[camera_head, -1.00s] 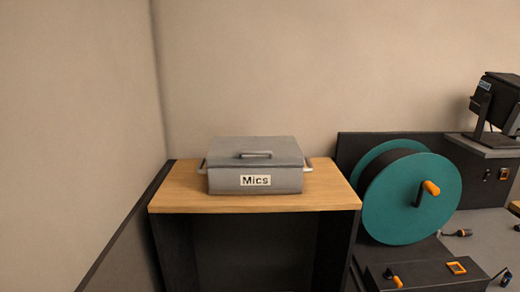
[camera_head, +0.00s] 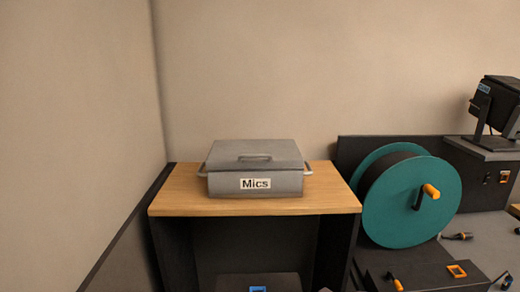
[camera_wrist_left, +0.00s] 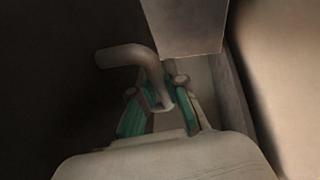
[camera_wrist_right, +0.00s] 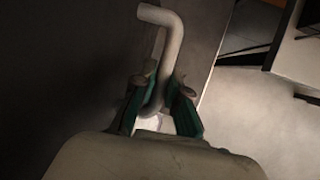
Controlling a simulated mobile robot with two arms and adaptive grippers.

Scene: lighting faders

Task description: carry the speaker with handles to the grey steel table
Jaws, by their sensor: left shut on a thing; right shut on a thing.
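The speaker appears at the bottom edge of the head view as the top of a dark box (camera_head: 235,283) with a blue patch; the rest is cut off. Its dark side fills the left of both wrist views. In the left wrist view my left gripper (camera_wrist_left: 156,88) is shut on a pale bent handle (camera_wrist_left: 128,55). In the right wrist view my right gripper (camera_wrist_right: 162,88) is shut on another pale bent handle (camera_wrist_right: 172,45). Neither gripper shows clearly in the head view. I cannot identify a grey steel table in these frames.
A grey case marked Mics (camera_head: 255,180) sits on a wood-topped stand (camera_head: 330,203) ahead. Right of it are a teal cable reel (camera_head: 445,195), a black case (camera_head: 400,282) and a lamp (camera_head: 495,105) on a dark case. A wall closes off the left.

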